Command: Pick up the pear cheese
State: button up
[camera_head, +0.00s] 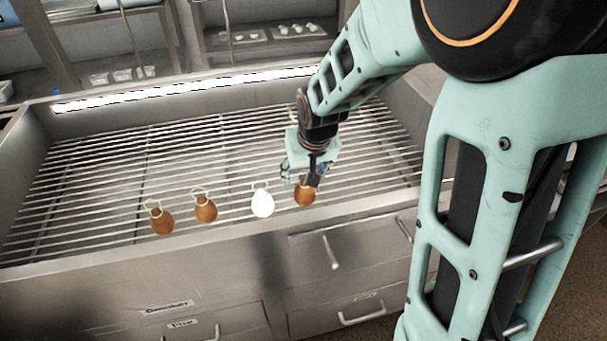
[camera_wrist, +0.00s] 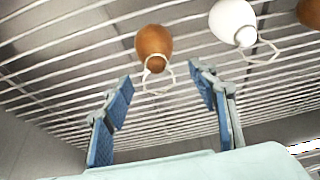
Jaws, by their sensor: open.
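Several pear-shaped cheeses with loop strings lie in a row on the metal rack near its front edge. A brown one (camera_head: 304,193) is at the right end, just below my gripper (camera_head: 299,177). A white one (camera_head: 262,202) lies to its left, then a brown one (camera_head: 205,208) and another brown one (camera_head: 161,220). In the wrist view my gripper (camera_wrist: 162,88) is open and empty. The right-end brown cheese (camera_wrist: 154,45) lies beyond the fingertips, its string loop reaching between them. The white cheese (camera_wrist: 233,21) is to the right there.
The rack (camera_head: 130,180) of parallel bars sits in a steel counter with raised walls. The rack behind and left of the cheeses is clear. Drawers with handles (camera_head: 331,252) are on the front. Trays with small items (camera_head: 294,31) stand behind glass at the back.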

jog(key=x, duration=0.2)
jog(key=b+x, duration=0.1)
jog(key=x, duration=0.2)
jog(key=shift+s+f, duration=0.1)
jog(key=shift+f, duration=0.3)
jog(key=c, duration=1.3)
jog(key=shift+r, duration=0.15)
